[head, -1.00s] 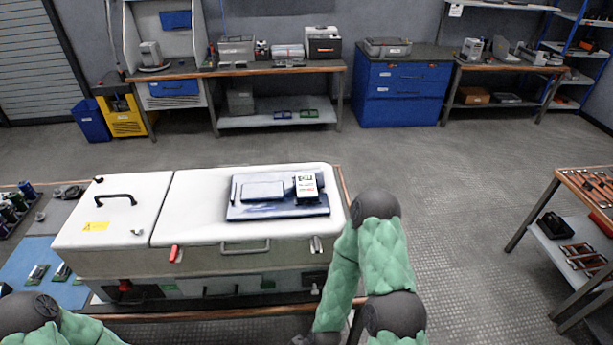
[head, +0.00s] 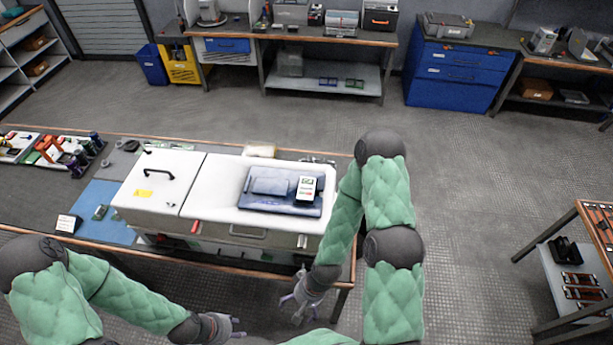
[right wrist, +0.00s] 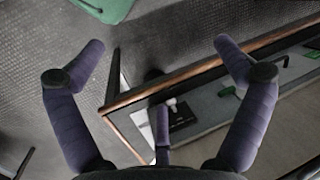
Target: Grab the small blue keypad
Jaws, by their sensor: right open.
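I cannot pick out a small blue keypad for certain. My right gripper (head: 299,303) hangs in front of the bench's right end, below the cabinet top. In the right wrist view it is open and empty (right wrist: 158,48), with the bench edge beyond its fingers.
A blue mat (head: 95,228) and several small parts lie left of the cabinet. The bench's wooden edge (head: 339,284) runs near my right gripper. A shelf cart (head: 583,240) stands at the right. A blue drawer cabinet (head: 455,75) is at the back. The floor between is clear.

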